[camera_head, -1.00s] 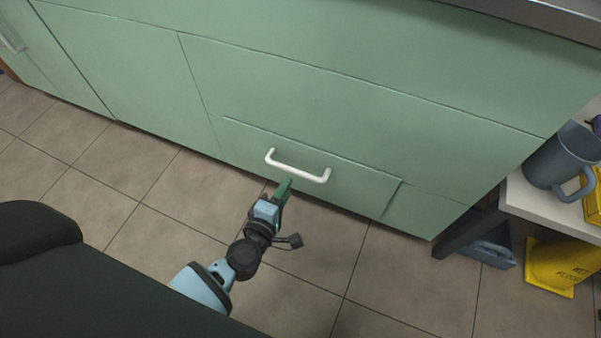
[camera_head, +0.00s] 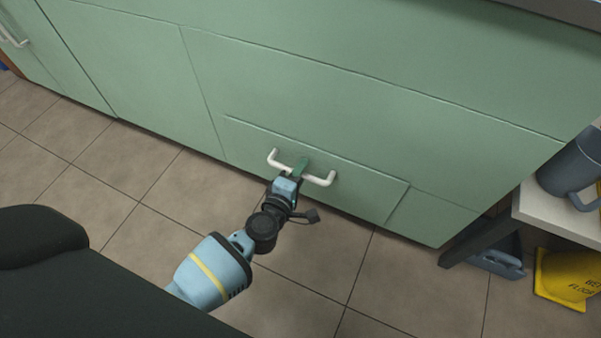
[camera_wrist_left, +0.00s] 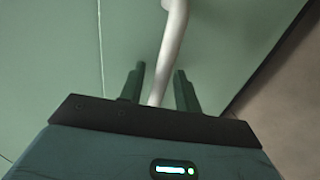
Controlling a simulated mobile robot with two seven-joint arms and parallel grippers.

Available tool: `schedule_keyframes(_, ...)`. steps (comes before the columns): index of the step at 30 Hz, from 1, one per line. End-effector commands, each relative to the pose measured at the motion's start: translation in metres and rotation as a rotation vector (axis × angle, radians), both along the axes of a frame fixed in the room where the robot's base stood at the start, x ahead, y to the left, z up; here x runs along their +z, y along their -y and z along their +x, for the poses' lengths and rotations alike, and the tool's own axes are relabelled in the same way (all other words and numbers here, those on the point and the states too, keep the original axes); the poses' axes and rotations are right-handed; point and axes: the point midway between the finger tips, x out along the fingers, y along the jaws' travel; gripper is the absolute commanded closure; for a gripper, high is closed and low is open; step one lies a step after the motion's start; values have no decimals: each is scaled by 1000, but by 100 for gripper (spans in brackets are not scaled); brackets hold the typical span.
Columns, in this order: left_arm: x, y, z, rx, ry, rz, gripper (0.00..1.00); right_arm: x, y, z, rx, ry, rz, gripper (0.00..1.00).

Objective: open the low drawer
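The low drawer (camera_head: 360,183) is a green panel near the floor in the head view, flush with the cabinet front. My left gripper (camera_head: 301,164) is at the middle of the handle. In the left wrist view the handle (camera_wrist_left: 175,35) passes between the two green fingers of my left gripper (camera_wrist_left: 160,85). The fingers are apart, with a gap visible on each side of the bar. My right gripper is in neither view.
A low white table (camera_head: 540,207) stands right of the cabinet, with a grey mug (camera_head: 572,170) on it. A yellow wet-floor sign (camera_head: 566,278) and a blue-grey container (camera_head: 497,262) are on the floor there. The tiled floor before the drawer is clear.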

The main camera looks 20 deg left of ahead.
Motion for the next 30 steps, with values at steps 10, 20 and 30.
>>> schedule_keyframes(10,0,0,0,0,0,0,84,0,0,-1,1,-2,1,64)
schedule_keyframes(20,0,0,0,0,0,0,100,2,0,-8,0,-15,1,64)
schedule_keyframes(30,0,0,-20,-1,-2,0,100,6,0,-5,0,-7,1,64)
